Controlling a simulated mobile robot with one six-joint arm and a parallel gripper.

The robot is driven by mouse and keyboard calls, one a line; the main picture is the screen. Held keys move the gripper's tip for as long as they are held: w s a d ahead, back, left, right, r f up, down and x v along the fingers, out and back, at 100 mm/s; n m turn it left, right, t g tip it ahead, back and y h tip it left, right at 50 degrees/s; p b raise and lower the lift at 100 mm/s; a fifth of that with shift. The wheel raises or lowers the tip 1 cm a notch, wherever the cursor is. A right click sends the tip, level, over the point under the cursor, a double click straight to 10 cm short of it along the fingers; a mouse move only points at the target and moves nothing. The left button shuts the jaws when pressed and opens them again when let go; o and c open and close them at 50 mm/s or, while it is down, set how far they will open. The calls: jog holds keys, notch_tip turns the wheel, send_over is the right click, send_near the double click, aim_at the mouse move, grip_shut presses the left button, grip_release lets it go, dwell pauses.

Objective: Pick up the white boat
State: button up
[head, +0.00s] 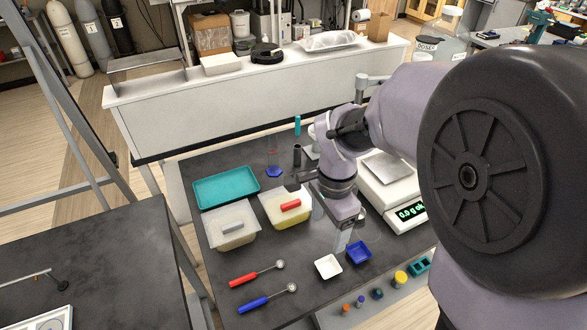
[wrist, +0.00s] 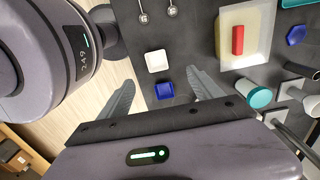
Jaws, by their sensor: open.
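The white boat (head: 328,266) is a small square dish lying on the dark bench top near its front, left of a matching blue boat (head: 358,252). In the wrist view the white boat (wrist: 157,61) lies just beyond the blue boat (wrist: 164,88). My gripper (wrist: 162,84) is open and empty, its two grey fingers spread to either side of the blue boat in the picture. In the head view my gripper (head: 342,240) hangs above the bench, behind the two boats. The white boat is in full view in both pictures.
Two scoops, red-handled (head: 257,273) and blue-handled (head: 267,298), lie to the left. Two tubs (head: 230,225) (head: 285,207) and a teal tray (head: 226,187) stand behind. A scale (head: 390,190) is at right.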

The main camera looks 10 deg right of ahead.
aim_at(328, 269)
jog(key=f+b, duration=0.2)
jog(key=f, duration=0.3)
jog(key=d+f+b, duration=0.1)
jog(key=f+b, duration=0.1)
jog(key=f, duration=0.3)
jog(key=f+b, duration=0.2)
jog(key=f, duration=0.3)
jog(key=shift+s+d+f, duration=0.2)
jog(key=shift+s+d, duration=0.1)
jog(key=shift+s, duration=0.1)
jog(key=shift+f, duration=0.35)
jog(key=shift+a+r, duration=0.1)
jog(key=c, duration=1.5)
